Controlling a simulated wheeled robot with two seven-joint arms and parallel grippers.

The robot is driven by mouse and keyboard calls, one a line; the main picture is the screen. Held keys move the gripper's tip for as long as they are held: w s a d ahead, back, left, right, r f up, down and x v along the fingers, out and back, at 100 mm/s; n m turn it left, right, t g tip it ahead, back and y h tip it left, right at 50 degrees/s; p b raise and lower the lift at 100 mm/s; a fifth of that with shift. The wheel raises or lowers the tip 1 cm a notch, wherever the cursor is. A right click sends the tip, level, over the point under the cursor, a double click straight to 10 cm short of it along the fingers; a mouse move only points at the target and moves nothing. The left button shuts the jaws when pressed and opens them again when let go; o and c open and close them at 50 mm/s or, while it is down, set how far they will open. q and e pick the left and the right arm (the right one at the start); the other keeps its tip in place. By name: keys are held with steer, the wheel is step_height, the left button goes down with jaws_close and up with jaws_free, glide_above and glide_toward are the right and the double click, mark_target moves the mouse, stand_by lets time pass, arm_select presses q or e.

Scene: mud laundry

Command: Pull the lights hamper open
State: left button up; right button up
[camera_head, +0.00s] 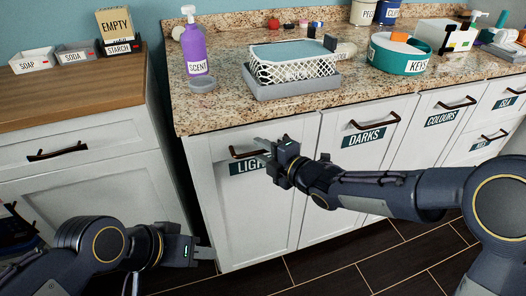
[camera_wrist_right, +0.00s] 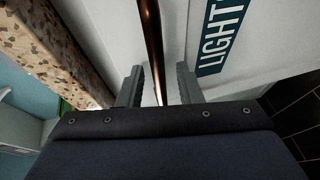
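The lights hamper (camera_head: 247,215) is a white front panel below the granite counter, with a dark green label (camera_head: 243,168) partly hidden by my right gripper. It looks closed, about flush with its neighbours. Its bronze bar handle (camera_head: 238,154) is near the top. My right gripper (camera_head: 262,146) is at the right part of this handle. In the right wrist view the handle (camera_wrist_right: 153,45) runs between the two fingers (camera_wrist_right: 159,85), which are apart with gaps beside the bar. My left gripper (camera_head: 205,253) is low at the left, away from the hamper; its finger spacing is unclear.
The darks hamper (camera_head: 345,190) is right of it, then colours (camera_head: 430,125). The granite counter (camera_head: 225,112) overhangs the handle and carries a purple scent bottle (camera_head: 194,50), a mesh basket (camera_head: 290,70) and a teal keys tray (camera_head: 385,60). A wood-topped cabinet (camera_head: 80,95) stands left. Dark floor lies below.

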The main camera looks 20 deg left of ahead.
steer(key=shift+w+a, duration=0.1)
jaws_close()
arm_select(q)
steer(key=shift+f, duration=0.1)
stand_by(0.3)
